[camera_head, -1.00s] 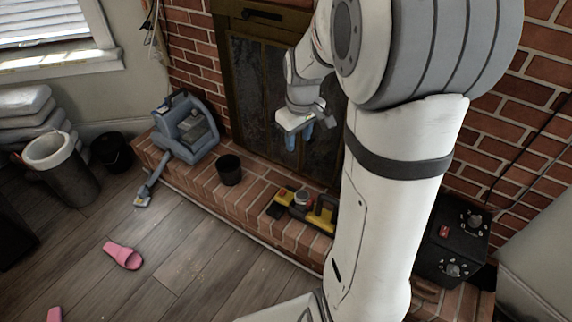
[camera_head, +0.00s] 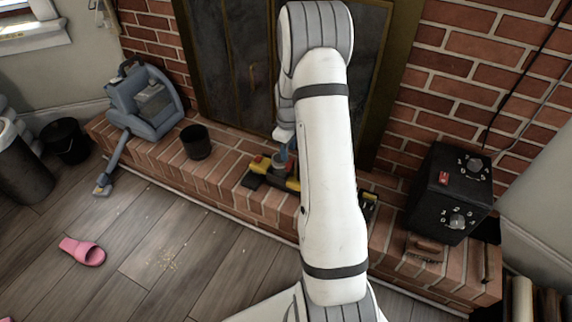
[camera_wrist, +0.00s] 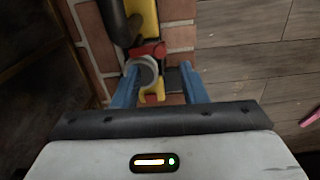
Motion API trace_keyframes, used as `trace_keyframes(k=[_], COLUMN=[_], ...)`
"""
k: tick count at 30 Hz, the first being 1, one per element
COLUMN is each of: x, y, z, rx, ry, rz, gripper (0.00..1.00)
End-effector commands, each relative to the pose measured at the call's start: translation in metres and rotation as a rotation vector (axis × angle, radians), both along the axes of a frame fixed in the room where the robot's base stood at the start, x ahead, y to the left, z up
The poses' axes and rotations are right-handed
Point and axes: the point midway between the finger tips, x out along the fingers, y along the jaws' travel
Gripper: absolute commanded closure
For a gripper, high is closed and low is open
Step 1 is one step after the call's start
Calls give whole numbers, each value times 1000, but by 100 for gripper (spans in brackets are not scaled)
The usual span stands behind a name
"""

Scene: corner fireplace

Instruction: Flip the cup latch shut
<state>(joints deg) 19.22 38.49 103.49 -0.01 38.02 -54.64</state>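A yellow and black handheld device (camera_head: 292,184) lies on the brick hearth, partly hidden behind my arm. It also shows in the wrist view (camera_wrist: 145,18), with a black tubular part, red parts and a round grey cup-like part (camera_wrist: 147,72). I cannot tell which part is the cup latch or how it stands. My gripper (camera_head: 286,158) is pointed down over the device, its fingertips partly hidden in the head view. In the wrist view my gripper (camera_wrist: 160,72) is open, with its blue fingers apart on either side of the grey part. Contact cannot be told.
A black cup (camera_head: 197,142) and a blue-grey machine (camera_head: 147,103) stand left on the hearth. A black box with dials (camera_head: 450,195) and a brush (camera_head: 425,247) are at the right. The fireplace doors (camera_head: 235,75) are close behind. A pink slipper (camera_head: 82,251) lies on the floor.

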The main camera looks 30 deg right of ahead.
Motion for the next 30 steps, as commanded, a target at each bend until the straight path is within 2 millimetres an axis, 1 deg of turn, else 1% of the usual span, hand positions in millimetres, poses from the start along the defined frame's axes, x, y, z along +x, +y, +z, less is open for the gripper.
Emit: trace_keyframes(k=[1, 3, 9, 12, 19, 30], x=[-1, -1, -1, 0, 0, 0], y=[0, 0, 0, 0, 0, 0], z=[-12, -24, -53, -58, -58, -58], rx=[1, 1, 1, 0, 0, 0], ry=[2, 3, 2, 0, 0, 0], rz=[0, -1, -1, -2, -2, -2], gripper=[61, 61, 61, 61, 61, 92])
